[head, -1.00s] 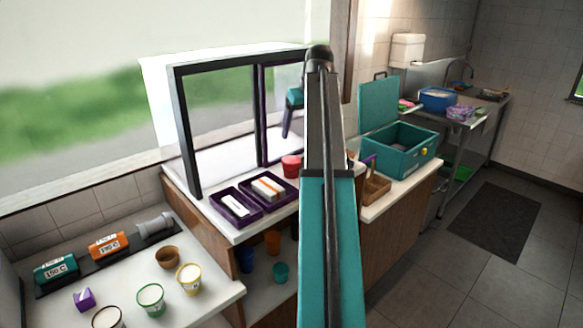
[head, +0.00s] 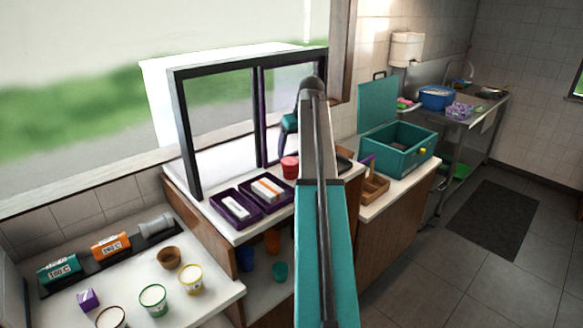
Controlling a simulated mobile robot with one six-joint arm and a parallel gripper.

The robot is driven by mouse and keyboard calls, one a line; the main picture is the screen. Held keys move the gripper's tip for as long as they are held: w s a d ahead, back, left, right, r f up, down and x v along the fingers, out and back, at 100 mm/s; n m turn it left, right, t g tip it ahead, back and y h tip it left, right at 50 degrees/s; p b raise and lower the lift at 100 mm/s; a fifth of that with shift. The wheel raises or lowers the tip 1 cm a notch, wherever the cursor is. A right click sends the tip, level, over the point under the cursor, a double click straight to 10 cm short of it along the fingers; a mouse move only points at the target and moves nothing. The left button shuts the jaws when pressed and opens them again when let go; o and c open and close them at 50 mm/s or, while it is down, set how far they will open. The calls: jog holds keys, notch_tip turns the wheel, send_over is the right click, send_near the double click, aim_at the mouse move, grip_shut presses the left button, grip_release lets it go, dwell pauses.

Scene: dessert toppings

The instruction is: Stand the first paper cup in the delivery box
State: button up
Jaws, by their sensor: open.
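The teal box (head: 397,161) with its lid (head: 377,106) raised stands on the right counter; it looks like the delivery box. Its visible inside looks empty. Which cup is the first paper cup is not clear. A green-banded cup (head: 153,300), a yellow-banded cup (head: 191,283) and a dark-rimmed cup (head: 111,319), all pale inside, stand at the front left. A small red cup-like thing (head: 290,168) stands by the window. My gripper (head: 284,150) hangs above and near it, partly hidden behind my arm. It is open, with nothing visible in it.
Purple trays (head: 236,206) lie on the serving counter before the black window frame (head: 186,135). A brown bowl (head: 169,257) and a purple block (head: 88,299) are front left. A wooden caddy (head: 374,188) sits before the teal box. Blue, orange and teal cups stand on the shelf below.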

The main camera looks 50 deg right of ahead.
aim_at(291, 160)
jog(key=shift+f, duration=0.2)
dwell(0.3)
jog(key=shift+a+p+x, duration=0.25)
jog(key=shift+p+x, duration=0.7)
jog(key=shift+x, duration=0.2)
jog(key=shift+p+x, duration=0.45)
jog(key=shift+x, duration=0.9)
jog(key=shift+w, duration=0.1)
jog(key=c, duration=1.3)
jog(key=shift+r, duration=0.1)
jog(key=shift+w+d+r+b, duration=0.1)
jog(key=shift+r+b, duration=1)
jog(key=shift+r, duration=0.55)
jog(key=shift+s+a+r+b, duration=0.25)
jog(key=shift+s+a+b, duration=0.55)
jog(key=shift+s+a, duration=1.1)
jog(key=shift+s+a+r+b, duration=0.25)
jog(key=shift+s+a+b, duration=0.55)
jog(key=shift+s+a, duration=1.1)
jog(key=shift+s+a+r+b, duration=0.25)
jog(key=shift+s+a+b, duration=0.75)
jog(key=shift+s, duration=1.6)
